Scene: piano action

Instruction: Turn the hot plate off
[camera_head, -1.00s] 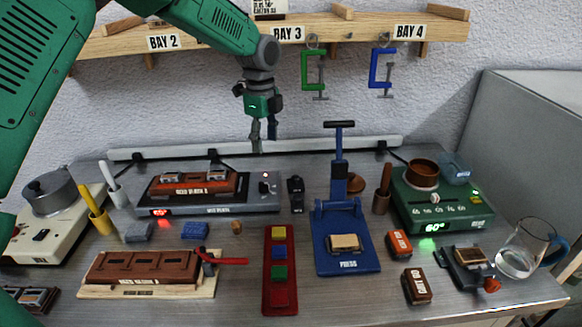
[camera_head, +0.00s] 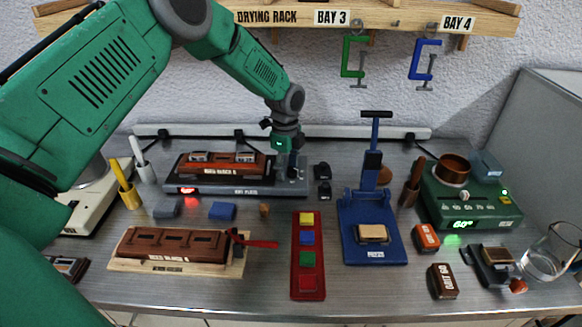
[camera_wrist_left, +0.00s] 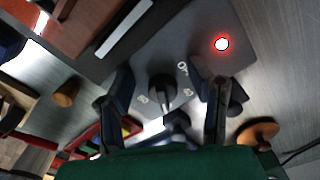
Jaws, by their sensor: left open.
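The grey hot plate (camera_head: 215,188) stands at the back left of the bench, with a brown moulded block (camera_head: 225,168) on top and a lit red display on its front. Its right end lies under my left gripper (camera_head: 291,172). In the left wrist view, the hot plate's panel (camera_wrist_left: 190,58) has a glowing red light (camera_wrist_left: 222,44) and a dark knob (camera_wrist_left: 162,86). The left gripper (camera_wrist_left: 165,80) is open, its fingers on either side of the knob; contact cannot be told. In the head view the gripper hides the knob. My right gripper is not in view.
Small black blocks (camera_head: 322,180) stand just right of the hot plate. A blue press (camera_head: 372,250) and a green heater (camera_head: 468,208) with a copper pot stand further right. A red tray (camera_head: 308,292) of coloured blocks lies in front. A shelf (camera_head: 290,18) with hanging clamps is above.

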